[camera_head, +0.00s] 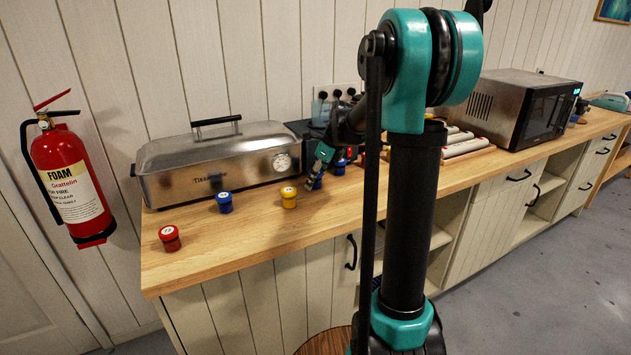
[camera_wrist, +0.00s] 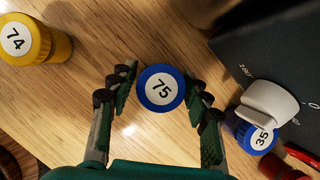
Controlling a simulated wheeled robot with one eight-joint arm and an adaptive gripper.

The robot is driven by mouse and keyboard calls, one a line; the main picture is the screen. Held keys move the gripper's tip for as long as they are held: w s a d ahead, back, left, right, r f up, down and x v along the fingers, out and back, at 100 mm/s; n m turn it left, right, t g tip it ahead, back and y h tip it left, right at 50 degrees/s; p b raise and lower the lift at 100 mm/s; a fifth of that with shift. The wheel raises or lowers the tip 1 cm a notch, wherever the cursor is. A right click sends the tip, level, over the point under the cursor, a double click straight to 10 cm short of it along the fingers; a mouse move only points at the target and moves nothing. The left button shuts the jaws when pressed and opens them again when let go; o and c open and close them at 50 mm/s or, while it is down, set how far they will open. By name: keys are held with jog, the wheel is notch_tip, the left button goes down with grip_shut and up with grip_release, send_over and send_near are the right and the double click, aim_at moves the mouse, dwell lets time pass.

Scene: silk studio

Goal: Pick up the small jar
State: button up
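A small blue jar (camera_wrist: 161,89) with a white lid label reading 75 stands on the wooden counter in the wrist view. My gripper (camera_wrist: 160,95) is open, with one finger on each side of this jar and gaps visible between fingers and jar. In the head view my gripper (camera_head: 316,168) is at the counter, and the blue jar beside it (camera_head: 315,183) is partly hidden. A yellow jar labelled 74 (camera_wrist: 22,40) is at the upper left of the wrist view.
Red (camera_head: 170,238), blue (camera_head: 224,202) and yellow (camera_head: 289,197) jars stand along the counter (camera_head: 240,228). A steel roaster (camera_head: 215,160) is behind them. A microwave (camera_head: 520,108) stands right. A black appliance (camera_wrist: 280,50) edges the wrist view.

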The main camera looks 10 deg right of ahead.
jog(key=c, duration=0.8)
jog(key=shift+r, duration=0.1)
